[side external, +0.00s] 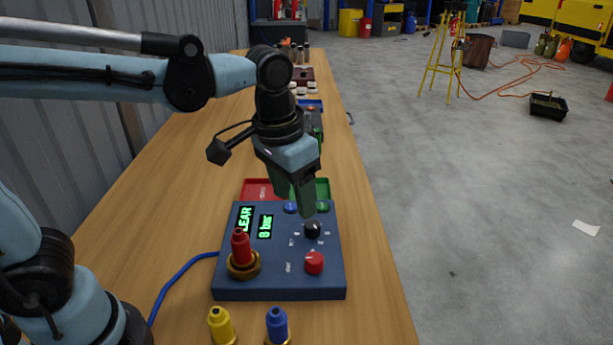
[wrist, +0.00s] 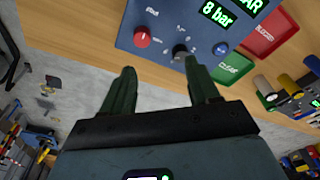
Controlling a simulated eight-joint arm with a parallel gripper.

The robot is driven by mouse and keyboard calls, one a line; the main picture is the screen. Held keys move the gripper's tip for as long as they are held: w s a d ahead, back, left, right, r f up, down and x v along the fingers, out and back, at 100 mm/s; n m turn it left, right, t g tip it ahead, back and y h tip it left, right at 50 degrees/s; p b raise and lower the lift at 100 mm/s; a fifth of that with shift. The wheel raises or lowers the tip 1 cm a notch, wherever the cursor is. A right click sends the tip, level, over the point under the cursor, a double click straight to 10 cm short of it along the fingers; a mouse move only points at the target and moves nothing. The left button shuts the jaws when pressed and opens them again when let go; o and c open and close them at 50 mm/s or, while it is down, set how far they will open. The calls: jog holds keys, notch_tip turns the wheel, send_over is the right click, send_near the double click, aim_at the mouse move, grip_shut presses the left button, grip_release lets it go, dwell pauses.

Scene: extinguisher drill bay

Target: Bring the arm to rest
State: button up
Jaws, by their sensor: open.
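My gripper (side external: 296,198) hangs over the far half of a blue control panel (side external: 230,283) on the bench. In the wrist view its two green fingers stand apart with nothing between them, and my gripper (wrist: 157,82) is open. The panel's display (side external: 265,226) reads 8 bar, beside a second display ending in "EAR". A black knob (side external: 313,230) and a red button (side external: 314,263) are on the panel's right side. In the wrist view the black knob (wrist: 180,51) lies just beyond the right fingertip; I cannot tell whether they touch.
A red nozzle piece (side external: 240,247) stands in a brass fitting on the panel. Yellow (side external: 221,325) and blue (side external: 277,324) pieces stand at the near edge. Red (side external: 257,187) and green trays (wrist: 233,68) lie behind the panel. A blue cable (side external: 178,281) runs left.

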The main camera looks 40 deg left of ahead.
jog(key=s+a+f+n+t, duration=0.1)
jog(key=s+a+f+t, duration=0.2)
jog(key=a, duration=0.6)
jog(key=shift+s+a+n+t, duration=0.25)
jog(key=shift+s+t, duration=0.35)
jog(key=shift+t, duration=0.6)
jog(key=shift+d, duration=0.1)
